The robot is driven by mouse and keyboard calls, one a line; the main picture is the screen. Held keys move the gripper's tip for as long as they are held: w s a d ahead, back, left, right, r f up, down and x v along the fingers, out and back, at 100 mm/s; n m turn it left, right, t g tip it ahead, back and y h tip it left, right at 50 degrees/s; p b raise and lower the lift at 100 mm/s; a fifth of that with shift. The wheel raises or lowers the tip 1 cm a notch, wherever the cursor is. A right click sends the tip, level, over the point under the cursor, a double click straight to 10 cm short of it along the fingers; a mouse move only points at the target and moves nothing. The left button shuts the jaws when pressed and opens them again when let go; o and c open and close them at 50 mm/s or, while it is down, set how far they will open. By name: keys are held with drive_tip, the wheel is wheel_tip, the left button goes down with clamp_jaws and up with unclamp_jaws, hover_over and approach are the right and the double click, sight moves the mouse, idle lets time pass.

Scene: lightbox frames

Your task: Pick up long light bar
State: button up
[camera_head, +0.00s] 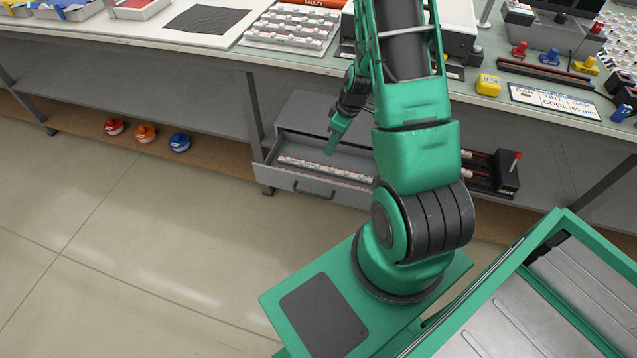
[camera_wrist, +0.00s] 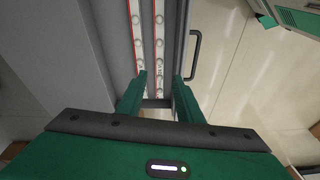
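Long light bars lie in an open grey drawer (camera_head: 275,170) under the bench. In the head view they look like one pale strip (camera_head: 318,170). The wrist view shows two parallel white bars with round lamps and red edges, a left bar (camera_wrist: 137,38) and a right bar (camera_wrist: 159,38). My gripper (camera_head: 332,146) points down over the drawer in the head view. In the wrist view my gripper (camera_wrist: 161,78) is open, its green fingers apart near the close ends of the bars. Nothing is held. I cannot tell its exact height above the bars.
The drawer's front handle (camera_wrist: 191,55) is right of the bars. Coloured rolls (camera_head: 146,133) sit on the lower shelf at left. The floor in front is clear.

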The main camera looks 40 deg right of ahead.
drive_tip(key=shift+n+t, duration=0.3)
drive_tip(key=shift+n, duration=0.6)
drive_tip(key=shift+s+d+x, duration=0.1)
drive_tip(key=shift+s+x, duration=0.15)
drive_tip(key=shift+x, duration=3.05)
drive_tip(key=shift+s+d+x, duration=0.1)
drive_tip(key=shift+s+x, duration=0.15)
drive_tip(key=shift+x, duration=3.05)
drive_tip(key=shift+s+x, duration=0.2)
drive_tip(key=shift+x, duration=3.1)
drive_tip(key=shift+f, duration=0.2)
clamp_jaws()
